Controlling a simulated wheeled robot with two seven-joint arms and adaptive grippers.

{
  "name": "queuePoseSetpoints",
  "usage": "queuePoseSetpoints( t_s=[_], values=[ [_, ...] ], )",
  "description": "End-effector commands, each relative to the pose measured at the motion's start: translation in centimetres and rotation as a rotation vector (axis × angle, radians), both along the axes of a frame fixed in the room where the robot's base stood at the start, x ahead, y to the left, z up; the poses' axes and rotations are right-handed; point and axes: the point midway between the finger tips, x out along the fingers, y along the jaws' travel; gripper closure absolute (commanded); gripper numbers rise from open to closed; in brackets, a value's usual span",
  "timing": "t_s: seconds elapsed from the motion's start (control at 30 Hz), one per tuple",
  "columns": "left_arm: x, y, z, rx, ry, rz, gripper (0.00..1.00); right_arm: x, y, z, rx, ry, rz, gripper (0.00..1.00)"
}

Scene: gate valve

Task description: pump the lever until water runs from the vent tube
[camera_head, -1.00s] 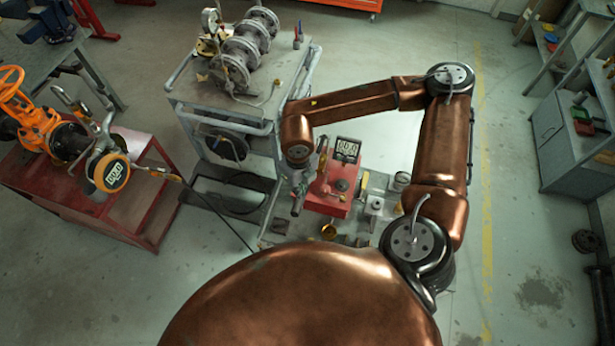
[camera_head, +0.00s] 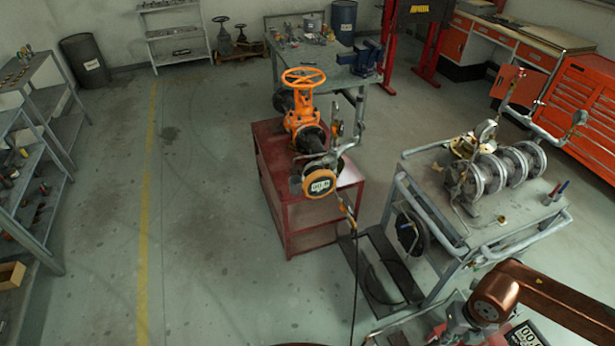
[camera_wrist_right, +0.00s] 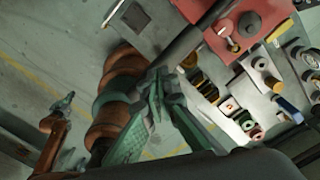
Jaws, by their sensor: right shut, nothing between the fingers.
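The orange gate valve (camera_head: 303,125) with its handwheel stands on a red cabinet (camera_head: 290,240). A round orange gauge (camera_head: 320,184) hangs at its front end, and a thin bent tube (camera_head: 337,130) rises beside it; I cannot make out any flow there. A dark hose (camera_head: 355,270) runs down from the gauge. My right gripper (camera_head: 456,325) is at the bottom edge, partly cut off. In the right wrist view its fingers (camera_wrist_right: 155,95) are together near the end of a dark lever bar (camera_wrist_right: 190,42), beside the red pump body (camera_wrist_right: 240,22); contact is unclear. A display (camera_head: 525,336) is cut off.
A grey cart (camera_head: 425,160) with a flanged pipe assembly (camera_head: 495,170) stands right of the cabinet. A workbench (camera_head: 345,68) is behind the valve. Shelves (camera_head: 45,130) line the left side. The floor left of the cabinet is open.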

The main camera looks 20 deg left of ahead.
Motion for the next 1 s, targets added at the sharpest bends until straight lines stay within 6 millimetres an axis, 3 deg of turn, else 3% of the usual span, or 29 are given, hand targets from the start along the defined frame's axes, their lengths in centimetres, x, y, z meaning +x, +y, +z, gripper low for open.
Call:
queuePoseSetpoints(
  t_s=[0.03, 0.1, 1.0],
  values=[
    [-0.3, 0.0, -1.3, 0.001, 0.004, 0.000, 1.00, 0.0, 0.0, -1.4, 0.001, 0.001, 0.000, 1.00],
    [-0.5, 0.0, -2.2, 0.000, 0.008, 0.001, 1.00, 0.0, 0.0, -2.3, 0.001, 0.001, 0.000, 1.00],
    [-2.0, 0.0, -12.0, 0.001, 0.030, 0.003, 1.00, -0.1, 0.0, -13.4, -0.001, 0.003, 0.000, 1.00]
  ],
)
